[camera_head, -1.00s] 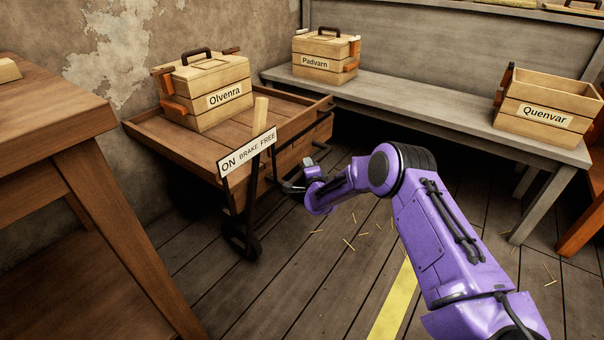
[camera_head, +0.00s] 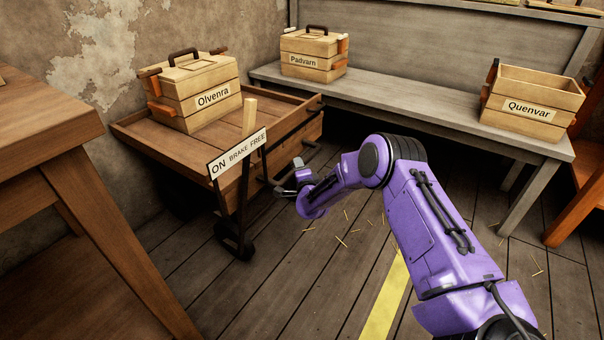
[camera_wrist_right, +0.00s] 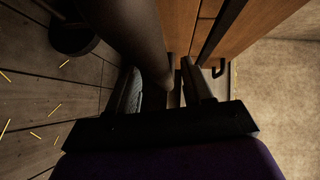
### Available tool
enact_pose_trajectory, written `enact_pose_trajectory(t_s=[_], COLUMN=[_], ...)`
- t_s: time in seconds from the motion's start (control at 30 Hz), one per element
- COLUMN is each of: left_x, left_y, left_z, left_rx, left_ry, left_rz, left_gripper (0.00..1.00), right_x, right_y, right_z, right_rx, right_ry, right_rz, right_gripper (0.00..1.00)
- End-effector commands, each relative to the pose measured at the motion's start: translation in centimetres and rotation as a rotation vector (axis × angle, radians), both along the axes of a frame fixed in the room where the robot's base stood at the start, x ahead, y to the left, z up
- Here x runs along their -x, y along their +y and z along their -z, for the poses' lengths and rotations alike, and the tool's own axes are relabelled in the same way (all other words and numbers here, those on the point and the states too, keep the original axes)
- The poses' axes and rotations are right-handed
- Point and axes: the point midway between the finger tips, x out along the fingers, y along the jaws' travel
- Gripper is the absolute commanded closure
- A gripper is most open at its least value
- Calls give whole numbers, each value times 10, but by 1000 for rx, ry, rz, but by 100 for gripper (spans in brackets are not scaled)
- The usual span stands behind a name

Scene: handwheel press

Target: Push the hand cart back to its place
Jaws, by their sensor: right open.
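The wooden hand cart (camera_head: 150,142) stands at the left against the wall, with a dark wheel (camera_head: 235,243) under its near corner. Its brake plate (camera_head: 238,152) reads "ON BRAKE FREE". The wooden brake lever (camera_head: 250,115) stands up behind the plate, towards the FREE end. My right gripper (camera_head: 291,176) is open beside the cart's near side, low by its dark handle bar. In the right wrist view, a dark round bar (camera_wrist_right: 135,40) shows between the open fingers of my right gripper (camera_wrist_right: 163,88); whether they touch it I cannot tell. My left gripper is out of view.
A closed crate marked Olvenra (camera_head: 211,97) rides on the cart. A grey bench (camera_head: 400,105) behind holds the Padvarn crate (camera_head: 303,62) and the open Quenvar crate (camera_head: 529,109). A brown table (camera_head: 60,130) stands at left.

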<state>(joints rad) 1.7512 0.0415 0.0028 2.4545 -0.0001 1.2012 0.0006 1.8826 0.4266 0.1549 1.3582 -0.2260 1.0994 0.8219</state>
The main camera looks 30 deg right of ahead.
Motion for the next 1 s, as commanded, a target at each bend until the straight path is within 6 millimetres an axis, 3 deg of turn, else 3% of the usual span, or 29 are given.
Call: enact_pose_trajectory(t_s=[0.03,0.2,0.37,1.0], left_x=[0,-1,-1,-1], left_y=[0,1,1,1], left_z=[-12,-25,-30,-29], left_rx=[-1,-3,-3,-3], left_ry=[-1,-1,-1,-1], left_rz=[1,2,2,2], left_gripper=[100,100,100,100], right_x=[11,49,69,73], right_y=[6,21,28,30], right_z=[-9,-13,-13,-12], right_rx=[-1,-1,1,1], right_ry=[3,2,0,-1], right_rz=[-2,-2,-1,0], right_gripper=[50,50,50,50])
